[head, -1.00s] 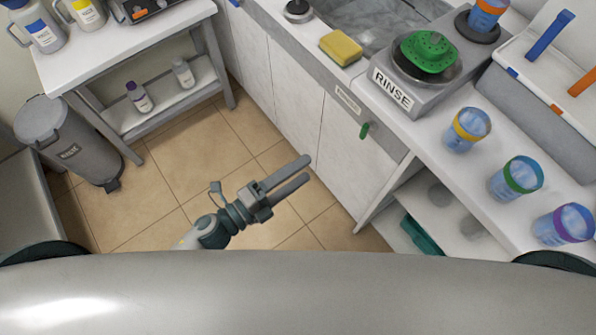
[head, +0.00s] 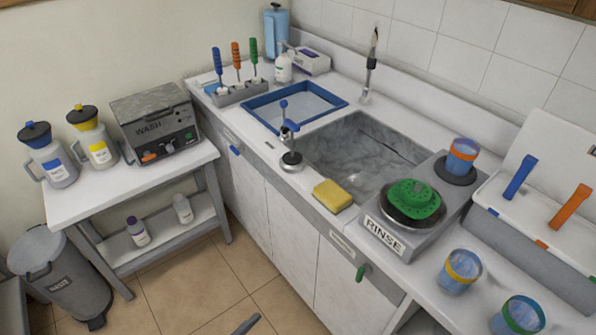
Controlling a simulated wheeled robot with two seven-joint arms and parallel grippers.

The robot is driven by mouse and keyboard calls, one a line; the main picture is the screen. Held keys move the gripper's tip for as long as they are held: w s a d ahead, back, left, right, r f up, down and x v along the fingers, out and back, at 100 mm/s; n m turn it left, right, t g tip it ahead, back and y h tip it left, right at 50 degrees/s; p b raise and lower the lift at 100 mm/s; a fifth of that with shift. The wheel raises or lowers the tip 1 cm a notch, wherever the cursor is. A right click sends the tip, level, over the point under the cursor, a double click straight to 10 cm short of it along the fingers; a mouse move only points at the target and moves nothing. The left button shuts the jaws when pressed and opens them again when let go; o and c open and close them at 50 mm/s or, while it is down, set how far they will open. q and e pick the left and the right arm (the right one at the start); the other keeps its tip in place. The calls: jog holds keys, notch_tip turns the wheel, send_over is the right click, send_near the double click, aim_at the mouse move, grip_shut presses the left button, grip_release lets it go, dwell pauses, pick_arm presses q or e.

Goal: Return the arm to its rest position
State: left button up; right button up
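Only a grey fingertip of my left gripper (head: 246,325) shows, at the bottom edge of the head view over the tiled floor. It is low in front of the sink cabinet and touches nothing that I can see. The rest of that gripper and its arm are cut off by the frame, so its opening is hidden. My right gripper is out of view.
The counter (head: 330,212) with the sink (head: 365,150), yellow sponge (head: 332,195) and rinse unit (head: 395,235) runs along the right. A side table (head: 130,190) and grey bin (head: 65,275) stand left. Floor (head: 190,285) between is clear.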

pick_arm(q)
jog(key=s+a+f+n+g+y+p, duration=0.1)
jog(key=s+a+f+n+g+y, duration=0.2)
jog(key=s+a+f+n, duration=0.45)
jog(key=s+a+f+n+g+y+p, duration=0.2)
jog(key=s+a+f+y, duration=0.15)
jog(key=s+f, duration=0.55)
jog(key=s+a+f+n+g, duration=0.1)
jog(key=s+f+n+g, duration=0.1)
jog(key=s, duration=0.7)
jog(key=s+a+f+n+g+p, duration=0.1)
jog(key=s+a+f+n+g, duration=0.1)
jog(key=s+f, duration=0.5)
jog(key=s+n+g, duration=0.1)
jog(key=s+n, duration=0.1)
jog(key=s, duration=0.1)
jog(key=shift+s+n+y, duration=0.25)
jog(key=shift+n+y, duration=0.1)
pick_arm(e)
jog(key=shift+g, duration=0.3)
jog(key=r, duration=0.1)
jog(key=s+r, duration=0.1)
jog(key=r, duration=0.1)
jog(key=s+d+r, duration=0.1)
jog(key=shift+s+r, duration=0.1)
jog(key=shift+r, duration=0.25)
pick_arm(q)
jog(key=shift+w, duration=0.1)
